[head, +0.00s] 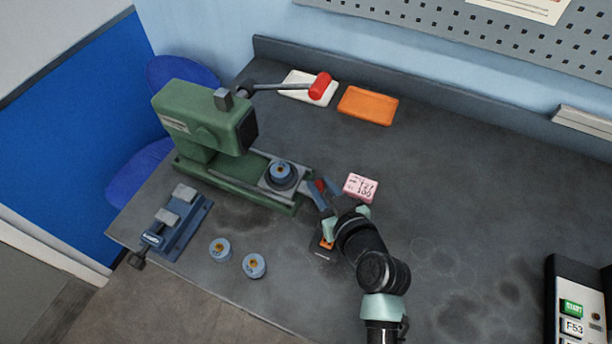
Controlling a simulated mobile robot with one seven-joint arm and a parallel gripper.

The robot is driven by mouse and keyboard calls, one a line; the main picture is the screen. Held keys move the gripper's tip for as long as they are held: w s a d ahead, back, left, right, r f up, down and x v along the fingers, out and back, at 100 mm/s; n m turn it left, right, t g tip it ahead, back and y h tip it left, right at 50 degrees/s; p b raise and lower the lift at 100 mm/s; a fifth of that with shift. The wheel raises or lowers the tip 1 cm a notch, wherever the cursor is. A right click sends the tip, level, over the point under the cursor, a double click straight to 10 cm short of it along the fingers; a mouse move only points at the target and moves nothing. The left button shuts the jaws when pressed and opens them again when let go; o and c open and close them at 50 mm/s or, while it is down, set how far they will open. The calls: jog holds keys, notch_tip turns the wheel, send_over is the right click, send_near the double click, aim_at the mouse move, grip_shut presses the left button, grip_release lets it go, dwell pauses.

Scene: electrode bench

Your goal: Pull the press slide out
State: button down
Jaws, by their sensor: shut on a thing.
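The green arbor press (205,125) stands at the left of the bench. Its grey press slide (297,181) sits in the bed in front of the ram and carries a blue round electrode part (281,172). My gripper (319,191) is at the slide's right end, shut on what looks like its red handle (321,185). The fingers hide most of the handle. I cannot tell exactly how far the slide stands out of the press bed.
A red-tipped lever (320,86) reaches over a white tray (297,88) beside an orange tray (368,105). A pink card (361,187) lies near my gripper. A blue vise (177,224) and two blue round parts (220,249) (254,265) are in front. A control box (572,305) is at right. The middle right bench is clear.

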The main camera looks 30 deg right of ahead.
jog(key=shift+s+d+f, duration=0.1)
jog(key=shift+s+d, duration=0.1)
jog(key=shift+d, duration=0.05)
jog(key=c, duration=0.7)
grip_release()
jog(key=shift+s, duration=0.1)
jog(key=shift+a, duration=0.1)
jog(key=shift+b+v, duration=0.9)
jog(key=shift+v, duration=5.55)
